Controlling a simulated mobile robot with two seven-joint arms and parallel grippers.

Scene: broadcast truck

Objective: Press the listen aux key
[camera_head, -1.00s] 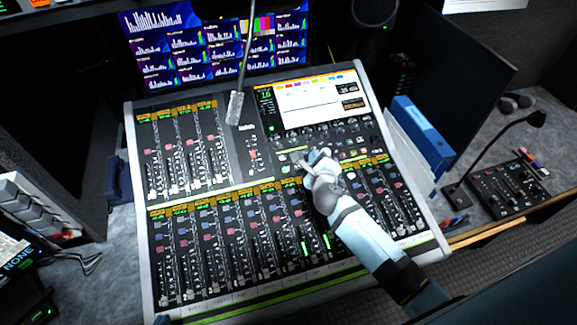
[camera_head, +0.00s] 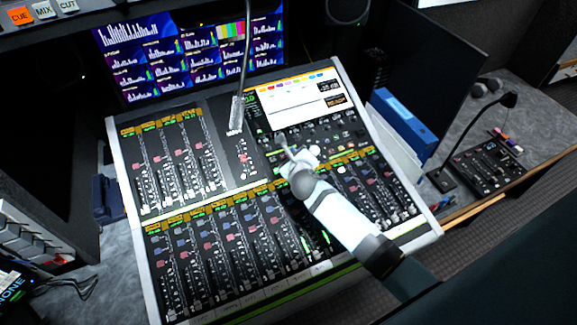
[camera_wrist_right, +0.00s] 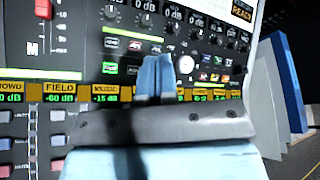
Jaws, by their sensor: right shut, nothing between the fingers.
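The mixing console (camera_head: 222,130) fills the middle of the head view, with faders, lit labels and small keys. My right gripper (camera_head: 281,140) is over its centre, below the bright screen (camera_head: 290,100), its fingers together and empty. In the right wrist view the blue fingers (camera_wrist_right: 155,60) are shut and point at the panel beside a row of small keys (camera_wrist_right: 130,45) and a green-lit bar (camera_wrist_right: 130,32). More keys with coloured marks (camera_wrist_right: 212,77) lie to the right. The key labels are too small to read, so I cannot tell which is the listen aux key or whether the fingers touch one.
A gooseneck microphone (camera_head: 237,110) hangs over the console's upper middle. Monitors (camera_head: 185,60) stand behind it. A blue binder (camera_head: 403,122) and a small mixer with its own microphone (camera_head: 487,165) are at the right. A white round knob (camera_wrist_right: 186,64) sits close right of the fingers.

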